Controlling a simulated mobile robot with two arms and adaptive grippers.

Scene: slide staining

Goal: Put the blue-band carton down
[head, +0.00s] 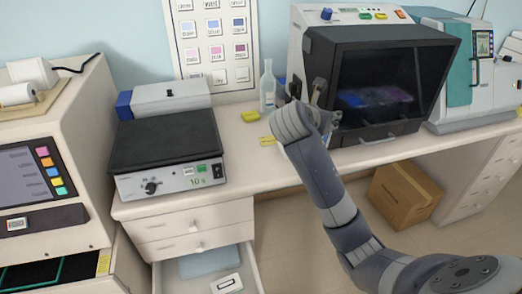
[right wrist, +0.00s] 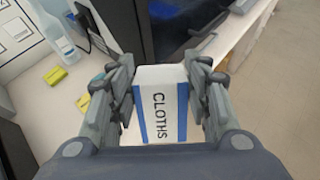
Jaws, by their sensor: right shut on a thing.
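The blue-band carton (right wrist: 163,102) is white with blue side bands and the word CLOTHS, seen in the right wrist view. My right gripper (right wrist: 165,85) is shut on it, with one finger on each side. In the head view my right gripper (head: 306,92) is over the bench, just left of the dark-fronted cabinet (head: 385,85). There the carton is mostly hidden behind my wrist. I cannot tell whether its base touches the bench top (head: 245,160). My left gripper is not in view.
A clear bottle (head: 268,88) and a yellow block (head: 250,116) stand left of my right gripper; a yellow tag (head: 267,141) lies nearer. A black-topped hot plate (head: 168,150) is further left. An open drawer (head: 225,265) sticks out below. A cardboard box (head: 403,195) is on the floor.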

